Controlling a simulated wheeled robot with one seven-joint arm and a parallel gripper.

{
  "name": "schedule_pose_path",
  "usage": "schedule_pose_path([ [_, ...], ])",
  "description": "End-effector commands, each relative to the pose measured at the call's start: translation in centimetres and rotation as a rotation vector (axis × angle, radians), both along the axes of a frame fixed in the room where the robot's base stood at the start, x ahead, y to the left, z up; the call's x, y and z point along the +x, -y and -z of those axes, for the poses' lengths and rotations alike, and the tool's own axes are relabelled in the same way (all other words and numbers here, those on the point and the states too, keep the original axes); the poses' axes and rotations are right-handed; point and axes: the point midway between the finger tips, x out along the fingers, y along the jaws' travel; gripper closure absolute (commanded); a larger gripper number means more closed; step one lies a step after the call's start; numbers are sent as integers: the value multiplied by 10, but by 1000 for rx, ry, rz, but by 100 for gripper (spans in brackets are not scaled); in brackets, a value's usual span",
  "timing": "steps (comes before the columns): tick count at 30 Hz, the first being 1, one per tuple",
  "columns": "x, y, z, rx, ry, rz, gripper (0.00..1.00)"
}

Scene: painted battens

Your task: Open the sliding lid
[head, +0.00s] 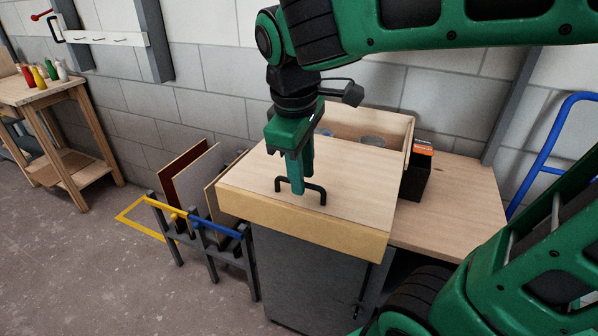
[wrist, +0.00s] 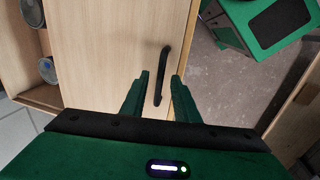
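The sliding lid (head: 330,190) is a pale wooden board on top of a wooden box. Its far part leaves a strip of the box open, with jars (head: 372,141) inside. A black bar handle (head: 314,187) stands on the lid near its front edge; it also shows in the wrist view (wrist: 163,72). My gripper (head: 298,188) points down at the handle. In the wrist view its two green fingers (wrist: 158,92) are apart, one on each side of the handle, with gaps showing. Whether the fingertips touch the lid I cannot tell.
A dark box with an orange top (head: 420,160) stands on the wooden bench (head: 450,200) right of the box. A rack with upright panels (head: 205,205) stands to the left. A block wall is behind, and a blue rail (head: 548,150) is at the right.

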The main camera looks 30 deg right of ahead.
Motion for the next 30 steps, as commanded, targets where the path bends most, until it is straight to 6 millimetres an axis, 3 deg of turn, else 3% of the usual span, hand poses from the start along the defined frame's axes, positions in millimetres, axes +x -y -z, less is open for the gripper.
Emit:
schedule_pose_path([
  [18,-10,-14,-93,1,2,1,72],
  [30,-12,-16,-102,1,1,-1,72],
])
